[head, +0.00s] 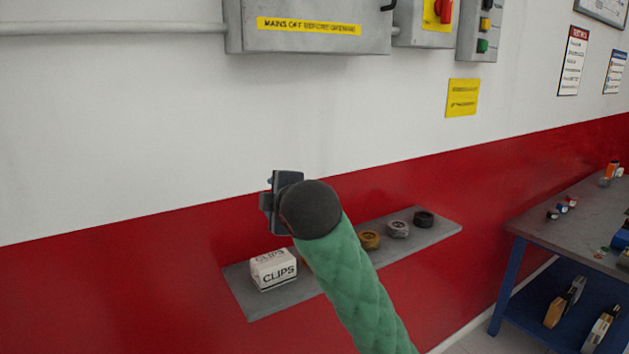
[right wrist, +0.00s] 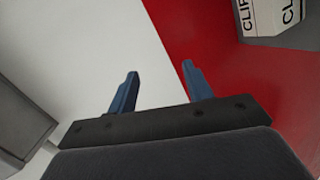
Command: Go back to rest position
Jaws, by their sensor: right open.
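My right arm, in a green sleeve, reaches up from the bottom of the head view. My right gripper (head: 279,203) is in front of the wall, above the shelf and mostly hidden behind the dark wrist. In the right wrist view the two blue fingers of the gripper (right wrist: 159,72) are apart with nothing between them. My left gripper is not in view.
A grey wall shelf (head: 440,231) holds a white CLIPS box (head: 274,270) and several tape rolls (head: 398,229). Above are a grey electrical cabinet (head: 310,22) and switch boxes. A blue-legged workbench (head: 560,208) stands at right. The wall area left of the gripper is clear.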

